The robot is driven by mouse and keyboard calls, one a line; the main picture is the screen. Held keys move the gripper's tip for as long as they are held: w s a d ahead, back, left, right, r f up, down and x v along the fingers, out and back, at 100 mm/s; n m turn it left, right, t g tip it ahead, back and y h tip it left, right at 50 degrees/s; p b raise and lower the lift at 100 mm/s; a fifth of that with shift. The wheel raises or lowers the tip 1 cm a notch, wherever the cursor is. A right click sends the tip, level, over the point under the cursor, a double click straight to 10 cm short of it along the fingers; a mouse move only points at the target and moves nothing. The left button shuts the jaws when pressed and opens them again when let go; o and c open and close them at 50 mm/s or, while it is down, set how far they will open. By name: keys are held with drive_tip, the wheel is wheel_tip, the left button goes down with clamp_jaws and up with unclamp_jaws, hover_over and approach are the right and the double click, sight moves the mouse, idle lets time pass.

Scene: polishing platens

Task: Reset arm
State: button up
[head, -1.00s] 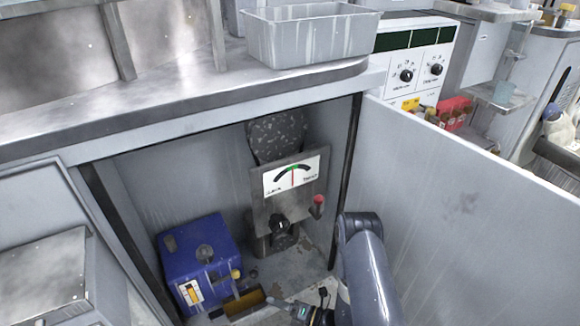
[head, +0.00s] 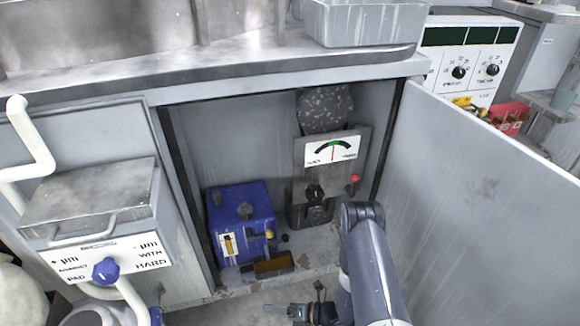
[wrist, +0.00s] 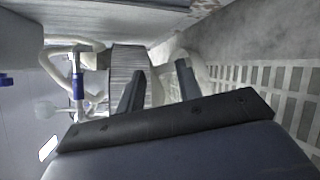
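My arm (head: 372,265) reaches down in front of the open cabinet in the head view. My gripper (head: 297,312) is low at the bottom edge of that view, small and partly cut off by the arm. In the wrist view my gripper (wrist: 160,82) shows two dark fingers standing apart with nothing held between them. Behind the fingers are a grey ribbed block (wrist: 122,62) and pale pipes.
The open cabinet holds a blue box (head: 240,220) and a gauge panel (head: 330,158) with a red knob. The cabinet door (head: 480,190) stands open at right. A control box (head: 95,240) and white pipes (head: 32,150) are at left. A metal tray (head: 365,25) sits on the counter.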

drive_tip(key=shift+s+d+f+n+g+h, duration=0.2)
drive_tip(key=shift+s+f+n+g+h, duration=0.2)
drive_tip(key=shift+s+f+n+g, duration=0.2)
drive_tip(key=shift+s+d+f+n+g+h, duration=0.15)
drive_tip(key=shift+s+f+n+g+h, duration=0.3)
drive_tip(key=shift+s+f+n, duration=0.2)
drive_tip(key=shift+s+r, duration=0.1)
